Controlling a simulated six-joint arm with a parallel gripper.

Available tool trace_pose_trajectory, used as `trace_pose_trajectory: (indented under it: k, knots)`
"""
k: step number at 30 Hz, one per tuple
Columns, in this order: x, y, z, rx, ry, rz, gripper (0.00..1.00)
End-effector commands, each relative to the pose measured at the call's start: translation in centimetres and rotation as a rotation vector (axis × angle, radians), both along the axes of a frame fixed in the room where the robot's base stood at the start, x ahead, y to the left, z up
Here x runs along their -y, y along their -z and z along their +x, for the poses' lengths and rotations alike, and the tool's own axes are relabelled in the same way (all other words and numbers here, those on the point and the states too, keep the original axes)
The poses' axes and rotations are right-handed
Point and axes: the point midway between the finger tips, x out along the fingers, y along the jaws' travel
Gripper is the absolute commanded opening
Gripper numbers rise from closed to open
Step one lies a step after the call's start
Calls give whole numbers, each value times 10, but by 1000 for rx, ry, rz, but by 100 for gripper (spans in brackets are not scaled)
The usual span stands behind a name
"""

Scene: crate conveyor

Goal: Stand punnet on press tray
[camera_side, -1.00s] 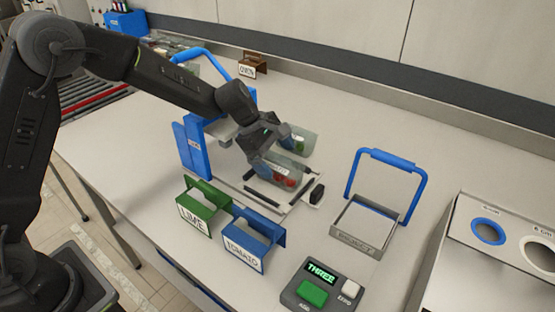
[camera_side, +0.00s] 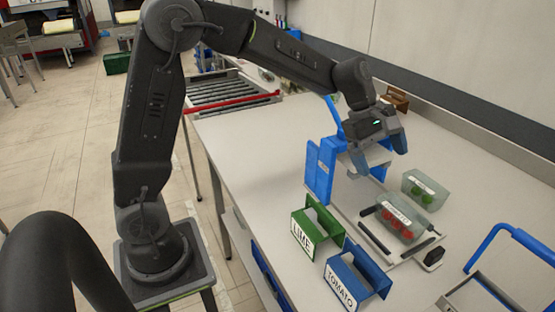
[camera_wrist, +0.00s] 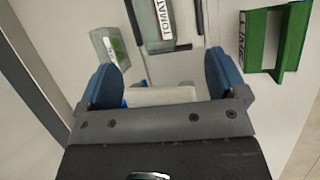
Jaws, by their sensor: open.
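A clear punnet of red tomatoes (camera_side: 396,222) with a white label rests on the pale press tray (camera_side: 412,251), between dark rails. Its label reads TOMATO in the wrist view (camera_wrist: 150,22). The punnet looks upright. The blue press (camera_side: 318,170) stands behind the tray, with a pale plate on its arm. My gripper (camera_side: 380,156) is open above the tray, over the press plate and apart from the punnet. In the wrist view, a pale block (camera_wrist: 160,96) lies between the blue fingertips (camera_wrist: 163,80). I cannot tell whether they touch it.
A second clear punnet with green fruit (camera_side: 425,190) stands just behind. A green LIME holder (camera_side: 316,230) and a blue TOMATO holder (camera_side: 352,280) stand in front. A blue-handled basket (camera_side: 480,290) is at right. A brown sign holder (camera_side: 397,98) stands at the back.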

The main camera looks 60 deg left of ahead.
Motion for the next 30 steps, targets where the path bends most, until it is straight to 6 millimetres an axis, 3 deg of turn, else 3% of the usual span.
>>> trace_pose_trajectory:
  k: [3,7,12,16,22,30]
  knots:
    - [-3,-28,-42,119,187,116,91]
    - [-9,-48,-99,253,446,287,91]
    - [-21,-56,-170,395,781,522,91]
    - [-32,-50,-214,465,1005,686,91]
    - [-43,-38,-250,507,1216,842,91]
    - [-45,-35,-257,512,1263,875,91]
